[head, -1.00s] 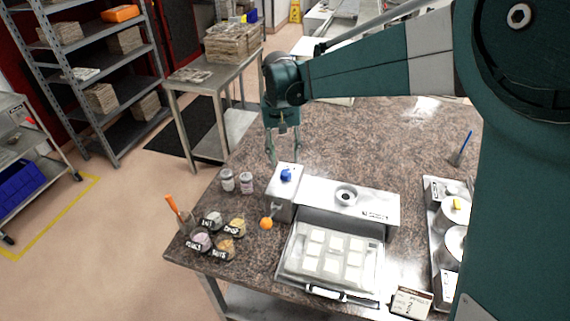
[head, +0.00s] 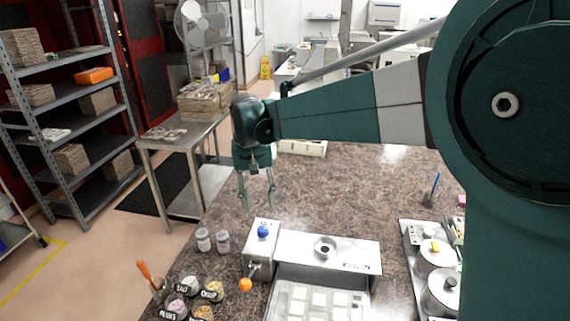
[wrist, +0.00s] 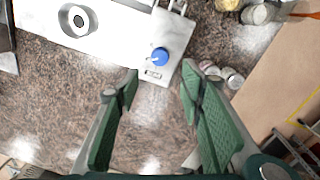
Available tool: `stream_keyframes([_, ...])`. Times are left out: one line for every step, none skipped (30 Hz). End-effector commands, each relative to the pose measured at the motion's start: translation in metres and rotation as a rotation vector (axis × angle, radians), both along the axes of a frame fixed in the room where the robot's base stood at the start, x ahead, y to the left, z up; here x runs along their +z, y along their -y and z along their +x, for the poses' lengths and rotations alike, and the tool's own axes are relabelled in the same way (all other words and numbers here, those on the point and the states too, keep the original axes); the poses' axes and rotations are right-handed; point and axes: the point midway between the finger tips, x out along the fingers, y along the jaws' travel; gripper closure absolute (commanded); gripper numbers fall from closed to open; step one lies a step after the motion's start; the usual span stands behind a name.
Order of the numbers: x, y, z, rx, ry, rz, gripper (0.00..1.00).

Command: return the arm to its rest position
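My gripper (head: 257,196) hangs from my arm over the left part of the speckled brown worktop (head: 330,190) in the head view, pointing down, behind the steel machine with the blue knob. In the wrist view my gripper (wrist: 160,88) shows two green padded fingers spread apart with nothing between them. The blue knob (wrist: 160,56) on the machine's box lies beyond the fingertips there.
The steel machine (head: 352,256) holds white blocks at its front. Two small jars (head: 213,241) and several labelled bowls (head: 190,286) stand left of it. Pots (head: 437,256) sit at right. A side table (head: 160,145) and shelving (head: 70,110) stand left. The worktop's back middle is clear.

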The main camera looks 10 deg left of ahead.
Motion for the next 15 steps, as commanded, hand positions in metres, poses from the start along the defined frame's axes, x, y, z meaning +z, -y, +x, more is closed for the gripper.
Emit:
stream_keyframes([0.0, 0.001, 0.0, 0.0, 0.0, 0.0, 0.62])
stream_keyframes([0.0, 0.001, 0.0, -0.001, 0.001, 0.0, 0.62])
stream_keyframes([0.001, 0.003, 0.0, -0.002, 0.002, 0.002, 0.62])
stream_keyframes([0.002, 0.005, 0.0, -0.003, 0.003, 0.002, 0.62])
stream_keyframes([0.002, 0.007, -0.001, -0.004, 0.004, 0.004, 0.62])
stream_keyframes([0.003, 0.01, -0.001, -0.006, 0.007, 0.006, 0.62])
stream_keyframes([0.004, 0.013, -0.001, -0.006, 0.009, 0.007, 0.62])
stream_keyframes([0.006, 0.017, -0.002, -0.009, 0.012, 0.009, 0.62])
stream_keyframes([0.007, 0.022, -0.002, -0.011, 0.016, 0.013, 0.62])
stream_keyframes([0.009, 0.026, -0.003, -0.014, 0.02, 0.016, 0.62])
stream_keyframes([0.01, 0.031, -0.004, -0.016, 0.023, 0.018, 0.62])
stream_keyframes([0.013, 0.038, -0.005, -0.02, 0.028, 0.022, 0.62])
stream_keyframes([0.014, 0.044, -0.006, -0.023, 0.034, 0.026, 0.62])
stream_keyframes([0.016, 0.05, -0.007, -0.027, 0.039, 0.03, 0.62])
stream_keyframes([0.019, 0.058, -0.008, -0.031, 0.046, 0.035, 0.62])
